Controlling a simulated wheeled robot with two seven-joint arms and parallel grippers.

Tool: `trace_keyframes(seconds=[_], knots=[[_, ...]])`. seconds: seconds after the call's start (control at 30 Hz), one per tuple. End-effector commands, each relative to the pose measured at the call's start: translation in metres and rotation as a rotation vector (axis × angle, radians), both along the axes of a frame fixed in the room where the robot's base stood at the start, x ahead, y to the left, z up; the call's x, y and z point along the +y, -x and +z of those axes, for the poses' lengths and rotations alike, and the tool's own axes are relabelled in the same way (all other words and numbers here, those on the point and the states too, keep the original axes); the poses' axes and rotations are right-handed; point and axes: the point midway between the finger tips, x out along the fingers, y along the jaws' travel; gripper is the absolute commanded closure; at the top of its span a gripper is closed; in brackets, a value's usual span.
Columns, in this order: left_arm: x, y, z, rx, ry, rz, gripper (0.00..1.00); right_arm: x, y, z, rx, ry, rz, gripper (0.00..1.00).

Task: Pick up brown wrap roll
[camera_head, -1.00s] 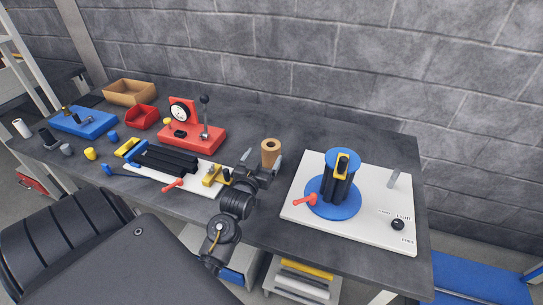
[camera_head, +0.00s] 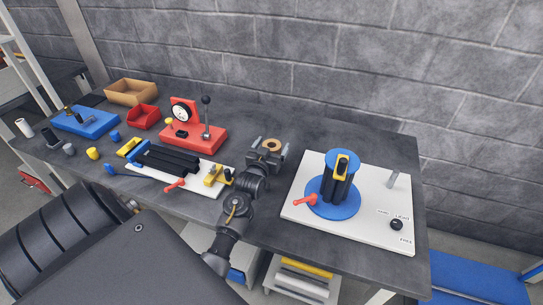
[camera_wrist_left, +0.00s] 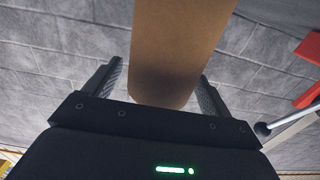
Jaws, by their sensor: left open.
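The brown wrap roll (camera_head: 271,145) stands upright on the dark table, right of the red gauge stand. In the head view only its top ring shows; my left gripper hides the rest. My left gripper (camera_head: 267,146) is open, with one finger on each side of the roll. In the left wrist view the roll (camera_wrist_left: 175,50) rises between the two spread fingers (camera_wrist_left: 160,88), with a gap visible on the left side. Whether either finger touches it I cannot tell. My right gripper is not in view.
A white board (camera_head: 370,232) with a blue reel (camera_head: 332,198) stands to the right. A white plate (camera_head: 202,188) with black rails lies to the left. The red gauge stand (camera_head: 205,141) is behind it. The table behind the roll is clear.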

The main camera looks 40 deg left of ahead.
Motion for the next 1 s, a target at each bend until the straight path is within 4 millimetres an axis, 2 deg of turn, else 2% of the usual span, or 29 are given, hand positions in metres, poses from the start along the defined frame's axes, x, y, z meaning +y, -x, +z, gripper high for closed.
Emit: trace_keyframes(seconds=[0.07, 0.5, 0.83, 1.0], knots=[[0.000, 0.000, 0.000, 0.000, 0.000, 0.000, 0.16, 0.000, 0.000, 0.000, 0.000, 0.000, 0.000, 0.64], [0.000, 0.000, 0.001, -0.002, -0.001, 0.000, 0.71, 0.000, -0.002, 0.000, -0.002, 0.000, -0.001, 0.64], [0.000, 0.000, 0.005, -0.004, -0.001, 0.000, 0.71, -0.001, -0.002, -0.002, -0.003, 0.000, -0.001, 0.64], [0.001, 0.000, 0.025, -0.007, -0.004, 0.000, 0.71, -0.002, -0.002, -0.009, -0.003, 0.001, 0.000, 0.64]])
